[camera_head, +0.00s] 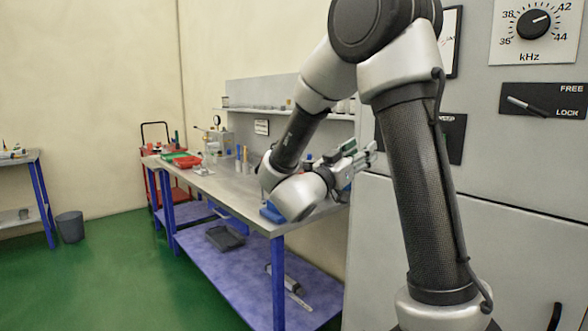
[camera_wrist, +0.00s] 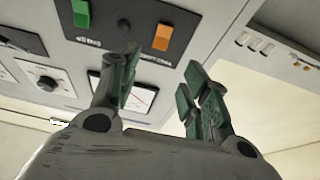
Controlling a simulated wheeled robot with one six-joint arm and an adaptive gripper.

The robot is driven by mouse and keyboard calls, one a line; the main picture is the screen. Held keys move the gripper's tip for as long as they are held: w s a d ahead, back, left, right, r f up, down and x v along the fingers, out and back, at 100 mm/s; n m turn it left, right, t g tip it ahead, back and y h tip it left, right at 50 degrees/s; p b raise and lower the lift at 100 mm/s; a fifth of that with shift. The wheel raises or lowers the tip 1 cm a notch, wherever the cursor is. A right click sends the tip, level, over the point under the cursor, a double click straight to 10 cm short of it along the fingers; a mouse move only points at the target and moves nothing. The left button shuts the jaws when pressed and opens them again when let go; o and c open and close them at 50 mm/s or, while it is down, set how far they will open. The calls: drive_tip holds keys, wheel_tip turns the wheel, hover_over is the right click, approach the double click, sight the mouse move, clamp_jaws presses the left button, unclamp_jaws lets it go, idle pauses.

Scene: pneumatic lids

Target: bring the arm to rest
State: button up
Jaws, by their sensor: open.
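My gripper (camera_wrist: 160,88) is open and empty in the wrist view, its two green-padded fingers apart, in front of a grey control panel (camera_wrist: 185,20). In the head view my gripper (camera_head: 362,160) shows at the end of the bent arm, to the right of the wrist and above the workbench. The arm's upper links cross in front of the grey cabinet. Part of the gripper's far side is hard to make out there.
A workbench (camera_head: 232,190) with blue legs holds a red tray (camera_head: 187,161) and small items. The grey cabinet (camera_head: 500,215) at right carries a kHz dial (camera_head: 533,23) and a FREE/LOCK switch (camera_head: 528,104). A bin (camera_head: 70,227) stands left. Green floor is clear at left.

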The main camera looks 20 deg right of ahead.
drive_tip(key=w+a+f+n+t+y, duration=0.6)
drive_tip(key=w+a+f+t+y, duration=0.15)
drive_tip(key=w+f+y, duration=0.5)
drive_tip(key=s+a+f+n+g+y, duration=0.4)
drive_tip(key=s+a+n+y, duration=0.1)
drive_tip(key=a+y, duration=0.45)
drive_tip(key=s+a+n+g+y, duration=0.15)
drive_tip(key=s+g, duration=0.35)
drive_tip(key=s, duration=0.5)
drive_tip(key=s+d+r+h, duration=0.1)
drive_tip(key=s+d+r, duration=0.1)
drive_tip(key=s, duration=0.4)
drive_tip(key=s+d+r+n+g+h, duration=0.1)
drive_tip(key=s+d+r, duration=0.1)
drive_tip(key=s+d, duration=0.2)
drive_tip(key=s+d+r+h, duration=0.1)
drive_tip(key=s+d+r, duration=0.1)
drive_tip(key=s, duration=0.7)
drive_tip(key=shift+s+d+n, duration=0.3)
drive_tip(key=shift+d+n, duration=0.05)
drive_tip(key=shift+d, duration=0.5)
